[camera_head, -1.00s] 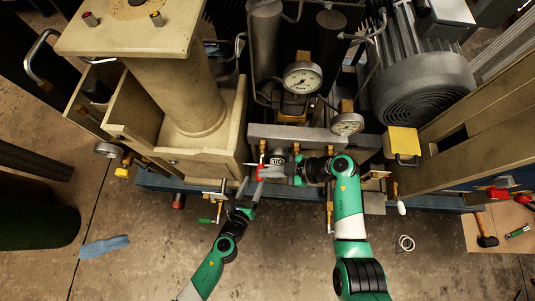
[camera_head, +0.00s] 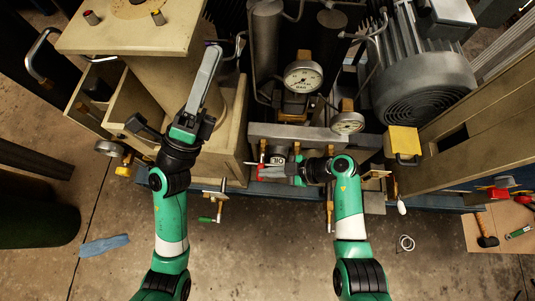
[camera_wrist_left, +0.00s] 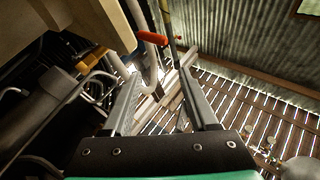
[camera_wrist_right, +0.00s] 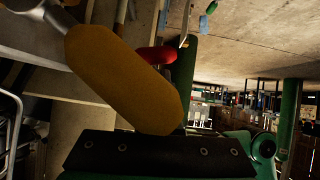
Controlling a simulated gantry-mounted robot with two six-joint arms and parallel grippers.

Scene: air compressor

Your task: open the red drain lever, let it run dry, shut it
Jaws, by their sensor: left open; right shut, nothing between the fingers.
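A small red lever (camera_head: 261,173) shows low at the front of the machine in the head view, beside the dark round fitting. My right gripper (camera_head: 270,173) is shut and empty, its tips right by the lever; contact cannot be told. In the right wrist view a red handle (camera_wrist_right: 157,54) shows partly behind a large brass-coloured piece (camera_wrist_right: 125,80), which hides the fingers. My left gripper (camera_head: 208,75) is open and empty, raised in front of the beige column. The left wrist view shows a red-orange handle (camera_wrist_left: 152,38) beyond its open fingers (camera_wrist_left: 160,90).
Two gauges (camera_head: 303,77) (camera_head: 347,123) and a yellow box (camera_head: 403,141) stand behind.

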